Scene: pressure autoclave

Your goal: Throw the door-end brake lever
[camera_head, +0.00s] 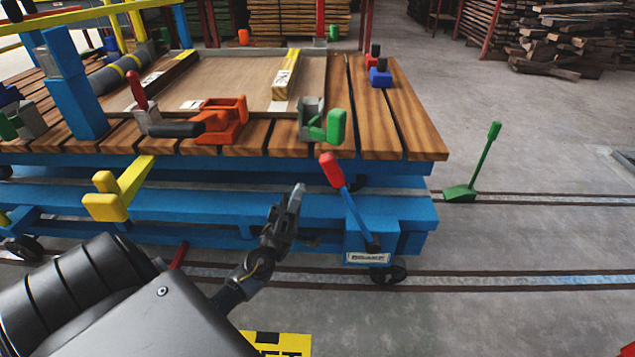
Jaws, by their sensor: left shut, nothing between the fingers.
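The brake lever (349,202) is a blue bar with a red grip, on the right end of the blue cart (270,205). It leans up and to the left from a blue box with a white label plate (368,258). My left gripper (297,190) is shut and empty, pointing upward. In the picture it is to the left of the lever, with a gap between them. My right gripper is not in view.
A green floor lever (485,160) stands to the right of the cart by the rails. The wooden deck (415,125) carries clamps, including an orange one (220,118) and a green one (335,125). A yellow handle (110,200) juts out at left.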

